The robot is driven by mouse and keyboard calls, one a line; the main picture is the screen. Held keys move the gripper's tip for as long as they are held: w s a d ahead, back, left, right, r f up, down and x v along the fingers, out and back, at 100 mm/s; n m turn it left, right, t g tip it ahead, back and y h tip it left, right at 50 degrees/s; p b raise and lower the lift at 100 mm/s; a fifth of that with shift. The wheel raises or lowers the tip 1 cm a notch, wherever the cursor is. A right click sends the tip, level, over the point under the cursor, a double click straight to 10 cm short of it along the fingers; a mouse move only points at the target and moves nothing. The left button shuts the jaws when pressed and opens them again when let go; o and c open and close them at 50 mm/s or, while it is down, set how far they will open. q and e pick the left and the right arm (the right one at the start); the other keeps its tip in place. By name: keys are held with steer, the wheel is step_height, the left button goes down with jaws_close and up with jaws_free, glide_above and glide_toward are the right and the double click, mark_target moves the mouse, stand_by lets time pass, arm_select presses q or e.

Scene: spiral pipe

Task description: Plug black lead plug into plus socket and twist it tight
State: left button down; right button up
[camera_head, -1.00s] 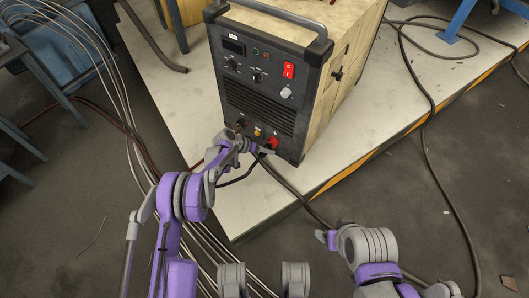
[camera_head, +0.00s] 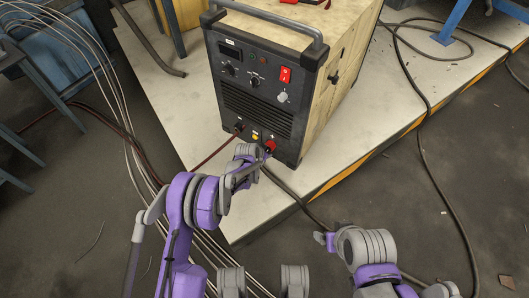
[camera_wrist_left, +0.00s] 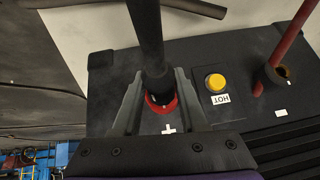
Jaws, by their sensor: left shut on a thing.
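The black lead plug (camera_wrist_left: 158,82) is between my left gripper's fingers in the left wrist view. Its lower end meets the red ring of the plus socket (camera_wrist_left: 163,106), beside a white plus mark; how deep it sits I cannot tell. My left gripper (camera_wrist_left: 158,92) is shut on the plug. In the head view, my left gripper (camera_head: 262,158) is at the machine's lower front, just below the red plus socket (camera_head: 270,146), and mostly hides the plug. My right gripper (camera_head: 325,239) is low and away from the machine; its jaws are unclear.
The welding machine (camera_head: 257,98) stands on a pale platform (camera_head: 190,110) with a striped edge. A yellow button (camera_wrist_left: 215,82) marked HOT is beside the plus socket. A red lead (camera_wrist_left: 287,45) reaches the neighbouring socket area. A black cable (camera_head: 290,190) runs down right.

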arm_select(q)
steer(key=m+t+y, duration=0.2)
steer(key=t+y, duration=0.1)
steer(key=y, duration=0.1)
steer(key=shift+t, duration=0.4)
steer(key=shift+c, duration=1.8)
jaws_free()
steer(key=p+v, duration=0.2)
steer(key=v, duration=0.8)
steer(key=shift+s+r, duration=0.3)
steer(key=shift+d, duration=0.1)
